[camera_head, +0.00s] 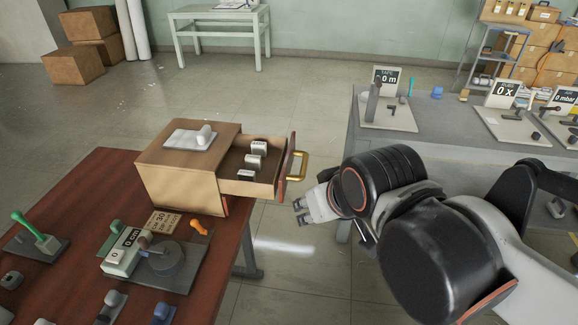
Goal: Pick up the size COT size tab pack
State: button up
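Three small white packs with dark markings lie in a row in the open drawer (232,187) of a wooden box: a far pack (259,147), a middle pack (252,161) and a near pack (245,175). Their print is too small to read, so I cannot tell which is the COT size. My gripper (300,211) is to the right of and below the drawer in the picture, beyond its brass handle. Its two fingertips point left and stand apart, with nothing seen between them. It touches no pack.
The wooden box (165,185) stands on a red-brown table (110,170), with a white item (190,138) on top. The drawer front with its brass handle (299,166) lies between packs and gripper. A tape device (124,250) and several tools crowd the table. A grey bench (440,140) stands right.

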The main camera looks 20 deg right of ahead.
aim_at(258, 147)
jog(key=i+j+z, duration=0.1)
jog(key=j+z, duration=0.15)
jog(key=z, duration=0.2)
jog(key=j+z, duration=0.3)
jog(key=z, duration=0.2)
jog(key=j+z, duration=0.45)
jog(key=i+l, duration=0.05)
jog(key=l, duration=0.05)
